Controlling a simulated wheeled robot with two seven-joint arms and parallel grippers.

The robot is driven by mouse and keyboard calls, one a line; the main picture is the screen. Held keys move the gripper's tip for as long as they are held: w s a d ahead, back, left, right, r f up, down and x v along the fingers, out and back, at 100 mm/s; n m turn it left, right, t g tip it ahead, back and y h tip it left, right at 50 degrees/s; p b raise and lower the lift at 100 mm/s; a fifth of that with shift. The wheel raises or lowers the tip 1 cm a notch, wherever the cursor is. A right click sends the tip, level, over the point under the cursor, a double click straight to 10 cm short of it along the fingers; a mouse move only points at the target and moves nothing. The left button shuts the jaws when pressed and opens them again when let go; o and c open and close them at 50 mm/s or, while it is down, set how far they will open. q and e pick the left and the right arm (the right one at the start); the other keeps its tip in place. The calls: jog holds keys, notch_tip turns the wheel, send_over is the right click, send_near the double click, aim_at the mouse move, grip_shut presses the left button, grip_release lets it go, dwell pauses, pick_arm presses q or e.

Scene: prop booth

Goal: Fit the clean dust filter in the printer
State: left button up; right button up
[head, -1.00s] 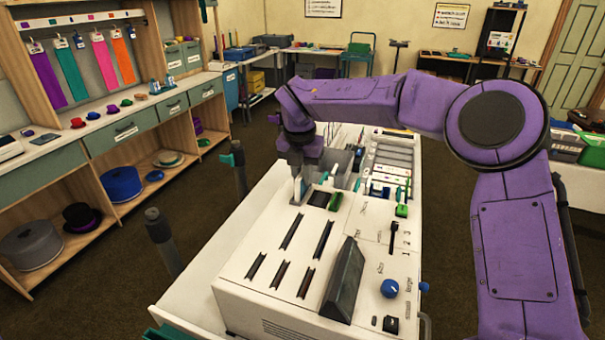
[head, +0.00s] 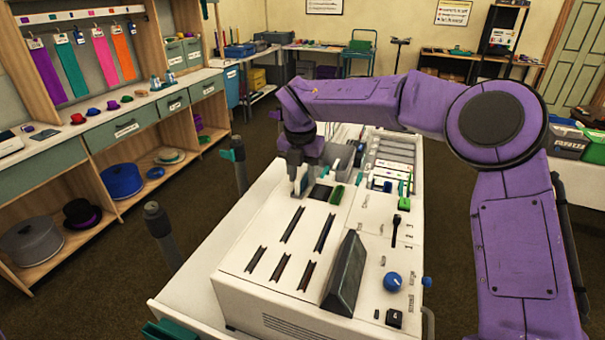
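The white printer (head: 262,232) stands in the middle, with dark slots, a slanted dark panel (head: 345,275) and a blue knob (head: 393,282) on top. Near its far left edge is a dark opening (head: 320,193) with a green piece (head: 337,194) beside it. My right gripper (head: 299,186) points down just left of that opening, close to the printer's top. Its fingers are small and partly blurred, so I cannot tell whether they are apart or hold anything. I cannot make out a clean dust filter. My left gripper is out of view.
Trays and small coloured parts (head: 392,165) crowd the far end beyond the printer. Two dark posts (head: 160,235) rise along the left side. A shelf unit with hats (head: 82,212) stands at left. Dark floor (head: 110,290) lies open between them.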

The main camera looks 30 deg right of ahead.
notch_tip(320, 180, up, 10)
jog(key=s+a, duration=0.1)
jog(key=shift+r+b, duration=0.25)
jog(key=shift+b, duration=0.2)
jog(key=shift+f, duration=0.1)
dwell(0.6)
